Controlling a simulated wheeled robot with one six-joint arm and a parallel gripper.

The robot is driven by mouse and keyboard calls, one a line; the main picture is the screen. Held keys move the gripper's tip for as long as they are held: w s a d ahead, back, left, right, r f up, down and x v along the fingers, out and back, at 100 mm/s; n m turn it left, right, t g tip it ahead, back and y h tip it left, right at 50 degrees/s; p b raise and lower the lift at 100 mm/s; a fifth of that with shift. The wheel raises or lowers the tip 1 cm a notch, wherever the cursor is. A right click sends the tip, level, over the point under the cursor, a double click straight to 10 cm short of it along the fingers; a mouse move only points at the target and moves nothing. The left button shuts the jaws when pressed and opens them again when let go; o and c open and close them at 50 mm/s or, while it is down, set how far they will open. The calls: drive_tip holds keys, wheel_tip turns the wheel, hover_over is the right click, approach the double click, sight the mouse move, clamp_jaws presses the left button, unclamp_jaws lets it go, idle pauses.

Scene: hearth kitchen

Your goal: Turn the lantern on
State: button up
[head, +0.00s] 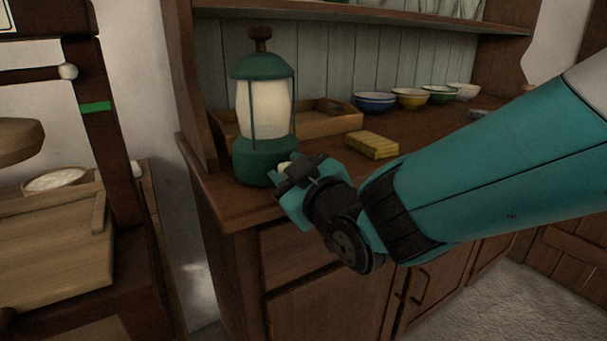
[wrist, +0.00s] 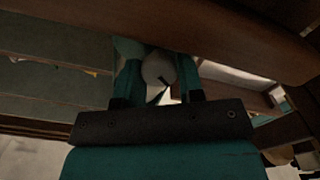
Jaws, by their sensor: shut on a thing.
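The green lantern (head: 264,112) stands upright on the wooden counter near its left front corner, with a pale cream glass and a dark brown top knob. The glass shows no clear glow. A small cream knob (head: 285,167) sits low on the front of its base. My gripper (head: 287,178) is at that base, coming from the right front. In the wrist view, the fingers (wrist: 159,78) are closed around the pale round knob (wrist: 158,66). The fingers partly hide the knob and the lower front of the base.
A yellow sponge (head: 372,144) lies on the counter right of the lantern. A wooden tray (head: 335,118) is behind it. Several bowls (head: 411,98) stand farther back. A shelf (head: 400,14) runs above. The counter's front edge (head: 262,219) is just below my gripper.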

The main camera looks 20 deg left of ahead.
idle(0.5)
drive_tip(key=o, duration=0.9)
drive_tip(key=m+p, duration=0.2)
drive_tip(key=m, duration=0.3)
drive_tip(key=shift+r+m, duration=0.15)
drive_tip(key=shift+m, duration=0.25)
drive_tip(key=b+v, duration=0.5)
drive_tip(key=v, duration=1.2)
drive_tip(key=s+d+r+m+g+h+p, duration=0.1)
drive_tip(key=d+r+m+g+h+p, duration=0.1)
drive_tip(key=d+p, duration=0.5)
drive_tip(key=s+d+r+m+g+h+p, duration=0.1)
drive_tip(key=d+r+g+h+p, duration=0.4)
drive_tip(key=p, duration=0.7)
drive_tip(key=shift+d+r+m+h, duration=0.4)
drive_tip(key=shift+d+r+h, duration=0.5)
drive_tip(key=shift+r, duration=0.95)
